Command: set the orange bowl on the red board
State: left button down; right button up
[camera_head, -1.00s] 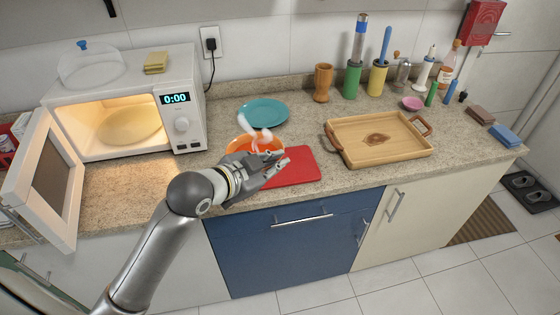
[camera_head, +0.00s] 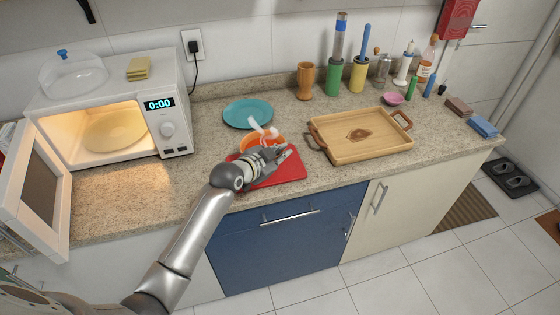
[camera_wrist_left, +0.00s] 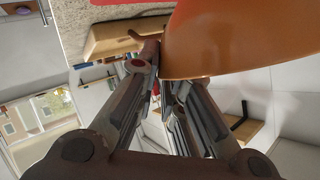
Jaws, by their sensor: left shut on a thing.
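The orange bowl (camera_head: 252,139) is in the head view, partly hidden behind my left gripper (camera_head: 287,150). White curved pieces (camera_head: 262,129) show above its rim. My left gripper is shut on the bowl's edge. In the left wrist view the bowl (camera_wrist_left: 235,40) fills the upper right, against the fingers (camera_wrist_left: 158,88). The red board (camera_head: 289,172) lies on the counter under the hand, its left part covered by hand and bowl. The bowl appears over the board's back left part; I cannot tell whether they touch. My right gripper is not in view.
A teal plate (camera_head: 248,112) lies behind the bowl. A wooden tray (camera_head: 372,152) stands right of the board. A microwave (camera_head: 172,100) with its door (camera_head: 38,190) open is at the left. Several bottles and holders line the wall.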

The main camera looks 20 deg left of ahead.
pick_arm(q)
jog(key=shift+w+d+f, duration=0.1)
jog(key=shift+w+f, duration=0.25)
notch_tip(320, 180, down, 2)
jog(key=shift+f+p, duration=0.1)
jog(key=shift+p, duration=0.5)
jog(key=shift+f, duration=0.35)
jog(key=c, duration=1.6)
grip_release()
jog(key=shift+s+f, duration=0.1)
jog(key=shift+s, duration=0.05)
jog(key=shift+o, duration=0.2)
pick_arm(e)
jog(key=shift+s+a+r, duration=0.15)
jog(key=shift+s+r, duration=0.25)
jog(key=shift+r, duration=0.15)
pick_arm(q)
jog(key=shift+s+a, duration=0.2)
jog(key=shift+s, duration=0.15)
jog(key=b+v, duration=0.1)
jog(key=v, duration=1)
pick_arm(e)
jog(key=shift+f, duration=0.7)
